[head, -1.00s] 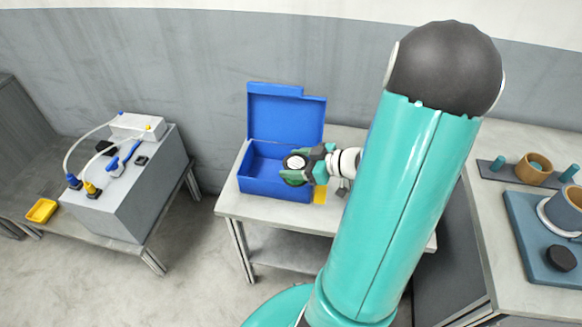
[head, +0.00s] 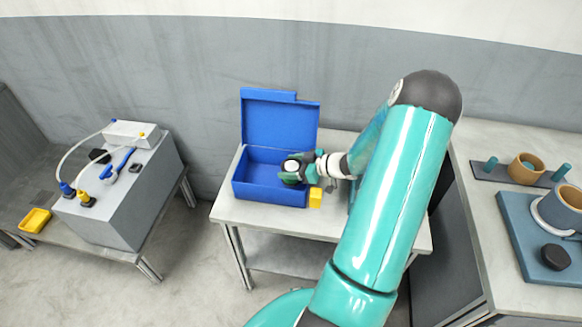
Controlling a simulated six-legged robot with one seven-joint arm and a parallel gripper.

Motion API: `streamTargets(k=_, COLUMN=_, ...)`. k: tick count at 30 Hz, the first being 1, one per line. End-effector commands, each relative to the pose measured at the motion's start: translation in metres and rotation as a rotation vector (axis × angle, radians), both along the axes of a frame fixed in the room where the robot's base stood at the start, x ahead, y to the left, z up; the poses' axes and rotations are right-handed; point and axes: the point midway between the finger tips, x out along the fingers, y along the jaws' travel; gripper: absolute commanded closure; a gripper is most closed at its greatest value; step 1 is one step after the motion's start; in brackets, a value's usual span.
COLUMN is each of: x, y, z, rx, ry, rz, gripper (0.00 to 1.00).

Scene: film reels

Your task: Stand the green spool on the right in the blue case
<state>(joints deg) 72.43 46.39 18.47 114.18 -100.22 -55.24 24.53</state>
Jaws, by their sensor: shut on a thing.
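The blue case (head: 268,193) stands open on the middle table, with its lid (head: 279,120) upright at the back. My gripper (head: 299,168) is at the right end of the case, reaching in from the right. It is shut on a small round thing with a pale centre and dark ring, which appears to be the green spool (head: 292,166). The spool is at or just above the case's right part. The fingers hide much of it, and I cannot tell whether it touches the case floor. The left part of the case looks empty.
A yellow block (head: 315,197) stands on the table (head: 270,222) by the case's front right corner. A grey box (head: 125,205) with hoses and a yellow tray (head: 35,220) are at left.

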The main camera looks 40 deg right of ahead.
Motion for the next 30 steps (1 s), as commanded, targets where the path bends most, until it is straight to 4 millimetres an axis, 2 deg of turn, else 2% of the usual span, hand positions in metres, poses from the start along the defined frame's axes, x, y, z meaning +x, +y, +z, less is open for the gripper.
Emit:
streamTargets(k=25, x=0.0, y=0.001, z=-0.018, rx=0.001, ry=0.0, rz=0.002, gripper=0.66)
streamTargets(k=26, x=0.0, y=0.001, z=-0.019, rx=0.001, ry=0.002, rz=0.001, gripper=0.32)
streamTargets(k=28, x=-0.001, y=0.002, z=-0.019, rx=0.001, ry=0.004, rz=0.002, gripper=0.18)
streamTargets(k=29, x=-0.001, y=0.002, z=-0.019, rx=0.002, ry=0.004, rz=0.002, gripper=0.14)
streamTargets(k=30, x=-0.001, y=0.002, z=-0.02, rx=0.002, ry=0.005, rz=0.002, gripper=0.14)
